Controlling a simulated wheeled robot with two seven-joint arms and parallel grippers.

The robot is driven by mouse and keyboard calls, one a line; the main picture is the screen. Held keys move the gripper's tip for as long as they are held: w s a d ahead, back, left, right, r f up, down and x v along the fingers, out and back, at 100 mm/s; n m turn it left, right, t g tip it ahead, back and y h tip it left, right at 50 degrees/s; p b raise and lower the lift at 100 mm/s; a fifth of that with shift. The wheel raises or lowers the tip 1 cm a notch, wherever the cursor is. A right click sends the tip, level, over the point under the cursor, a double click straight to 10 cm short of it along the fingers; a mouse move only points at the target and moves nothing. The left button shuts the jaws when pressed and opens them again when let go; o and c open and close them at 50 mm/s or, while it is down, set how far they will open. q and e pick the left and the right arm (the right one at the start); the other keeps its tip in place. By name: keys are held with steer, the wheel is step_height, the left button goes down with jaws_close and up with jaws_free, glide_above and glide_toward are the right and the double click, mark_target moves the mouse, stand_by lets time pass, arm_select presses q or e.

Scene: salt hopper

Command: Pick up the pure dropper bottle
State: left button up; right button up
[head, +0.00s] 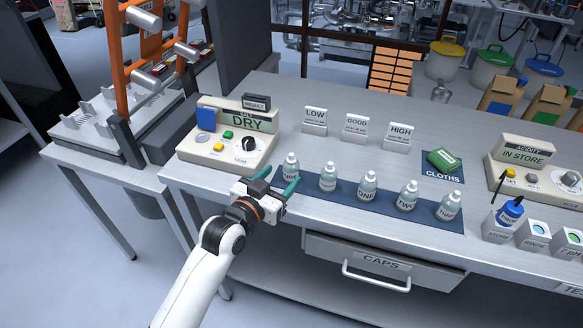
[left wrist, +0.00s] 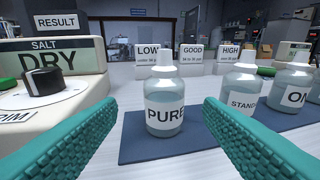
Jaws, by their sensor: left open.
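The pure dropper bottle (left wrist: 165,101) stands upright on a dark blue mat (left wrist: 146,149), its PURE label facing the left wrist camera. In the head view it is the leftmost bottle (head: 291,166) of a row. My left gripper (head: 277,183) is open in front of the bottle. In the left wrist view its teal fingers (left wrist: 158,130) spread to either side, with the bottle beyond and between them. They appear apart from the bottle. My right gripper is not in view.
More labelled bottles stand to the right on the mat, the nearest being the STAND bottle (head: 328,178). The salt meter (head: 230,137), its display reading DRY, is close on the left. LOW (head: 315,120), GOOD (head: 356,127) and HIGH (head: 398,134) signs stand behind. A green cloths pack (head: 444,160) lies right.

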mark_target(287, 174)
arm_select(q)
steer(key=shift+w+d, duration=0.35)
steer(key=shift+w, duration=0.1)
steer(key=x, duration=0.4)
steer(key=shift+d+f+p, duration=0.2)
steer(key=shift+p, duration=0.2)
steer(key=c, duration=1.1)
steer(key=shift+o, duration=0.2)
step_height(287, 174, up, 10)
steer(key=shift+r, duration=0.1)
steer(key=shift+a, duration=0.1)
